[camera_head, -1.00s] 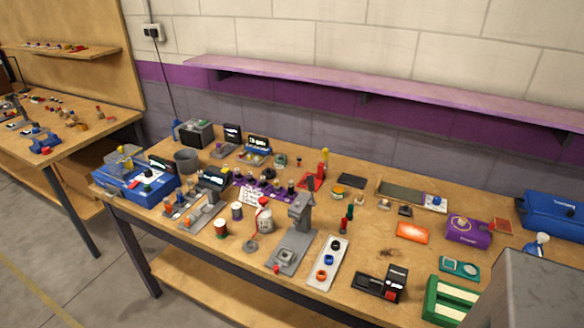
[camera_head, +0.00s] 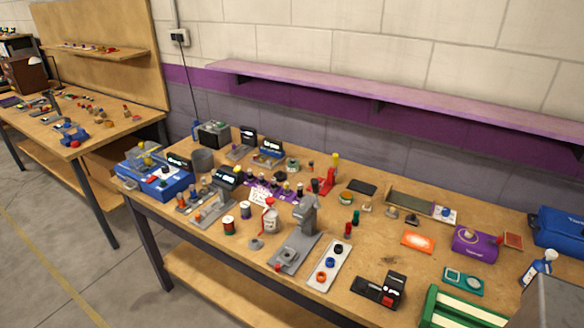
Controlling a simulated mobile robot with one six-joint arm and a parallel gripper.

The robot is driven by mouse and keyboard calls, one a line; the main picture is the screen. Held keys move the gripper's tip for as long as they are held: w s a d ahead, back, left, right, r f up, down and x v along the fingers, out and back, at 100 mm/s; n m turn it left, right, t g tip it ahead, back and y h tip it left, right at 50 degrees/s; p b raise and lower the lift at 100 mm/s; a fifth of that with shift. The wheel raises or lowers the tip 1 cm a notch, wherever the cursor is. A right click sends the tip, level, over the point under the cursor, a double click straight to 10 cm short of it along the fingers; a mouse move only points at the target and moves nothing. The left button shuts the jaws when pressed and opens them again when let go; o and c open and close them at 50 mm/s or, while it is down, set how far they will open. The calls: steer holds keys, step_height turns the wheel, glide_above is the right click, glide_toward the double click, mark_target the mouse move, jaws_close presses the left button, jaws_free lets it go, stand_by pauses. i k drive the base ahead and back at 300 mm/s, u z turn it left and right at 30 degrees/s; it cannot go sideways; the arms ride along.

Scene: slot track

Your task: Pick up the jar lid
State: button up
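I cannot clearly make out the jar lid among the many small things on the workbench (camera_head: 400,262). A small round jar-like piece with orange and green colouring (camera_head: 346,198) stands near the middle of the bench, left of a black flat pad (camera_head: 362,187). It may be the jar or its lid, but it is too small to tell. My gripper is not in view.
The bench is crowded: a grey stand (camera_head: 305,216), a white strip with coloured rings (camera_head: 329,266), a red-and-white bottle (camera_head: 270,217), a purple box (camera_head: 476,241) and a green crate (camera_head: 462,311). A purple shelf (camera_head: 400,97) hangs above. Floor is clear at left.

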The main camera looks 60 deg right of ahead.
mark_target(280, 176)
steer(key=u, duration=0.95)
steer(key=i, duration=1.15)
steer(key=z, duration=4.85)
steer(key=i, duration=0.15)
steer(key=u, duration=2.65)
